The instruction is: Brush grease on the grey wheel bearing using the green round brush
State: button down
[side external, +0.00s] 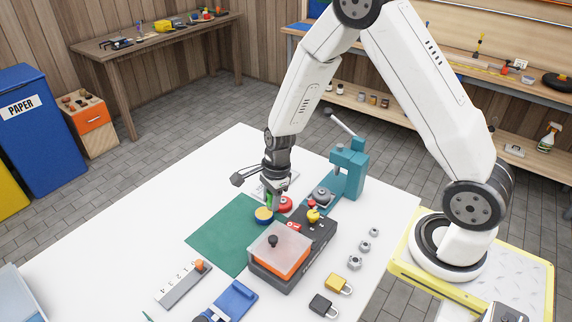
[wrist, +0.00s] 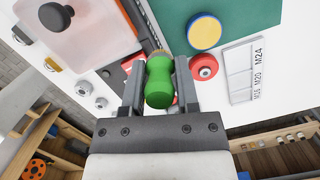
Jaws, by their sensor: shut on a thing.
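My gripper (side external: 275,190) is shut on the green round brush (wrist: 159,82), which sits between the two fingers (wrist: 158,78) in the wrist view. The brush's green handle (side external: 270,201) also shows in the side view, pointing down; its bristle end is mostly hidden. The brush is above the bench beside a round blue tin with a yellow top (side external: 264,214), likely the grease, also in the wrist view (wrist: 204,33). I cannot tell whether they touch. A grey round part, likely the wheel bearing (side external: 322,195), sits on the base of the teal press (side external: 349,171).
A dark box with a clear-lidded orange compartment (side external: 281,250) stands in front. Several nuts, two padlocks and a ruler-like grey block (side external: 184,284) lie nearby. The green mat (side external: 222,236) has free room.

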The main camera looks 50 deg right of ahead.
send_over(263, 214)
jog(key=shift+d+f, duration=0.3)
jog(key=shift+f, duration=0.6)
jog(key=shift+f, duration=0.2)
jog(key=shift+f, duration=2.8)
jog(key=shift+f, duration=0.65)
jog(key=shift+r, duration=0.1)
notch_tip(263, 214, up, 7)
dwell(1.4)
dwell(0.6)
